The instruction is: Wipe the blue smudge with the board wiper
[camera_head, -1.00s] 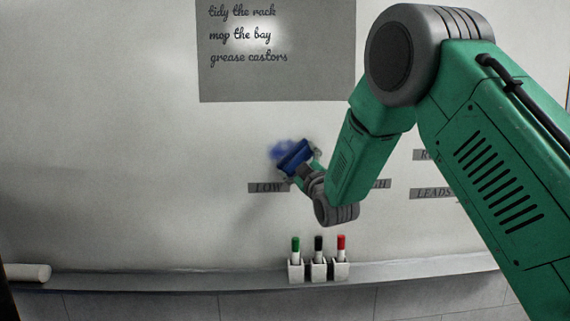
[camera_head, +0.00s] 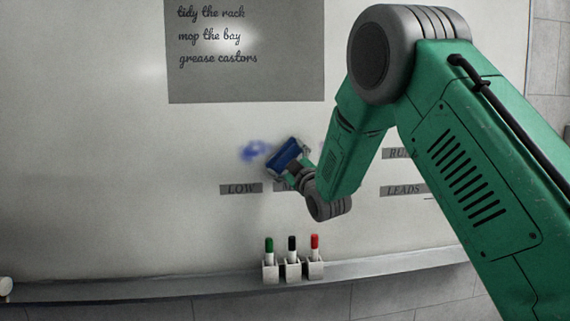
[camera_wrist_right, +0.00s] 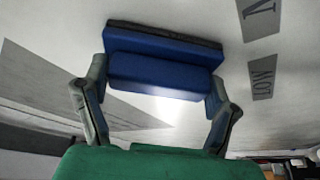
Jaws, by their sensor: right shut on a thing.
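The blue smudge (camera_head: 255,151) is a blurry patch on the whiteboard (camera_head: 100,180), above the LOW label. The board wiper (camera_head: 287,155) is a blue block with a dark pad. It is just right of the smudge in the head view, close to the board; I cannot tell whether it touches. My right gripper (camera_head: 294,168) is shut on the wiper. In the right wrist view the fingers grip both ends of the blue wiper (camera_wrist_right: 160,72), and its dark pad faces the board. The smudge does not show there. My left gripper is not in view.
A ledge (camera_head: 200,291) runs below the board. It carries green, black and red markers in white holders (camera_head: 292,268). A grey sheet with writing (camera_head: 245,80) is above. Labels LOW (camera_head: 241,188), LEADS (camera_head: 403,190) and others are on the board. The board's left side is clear.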

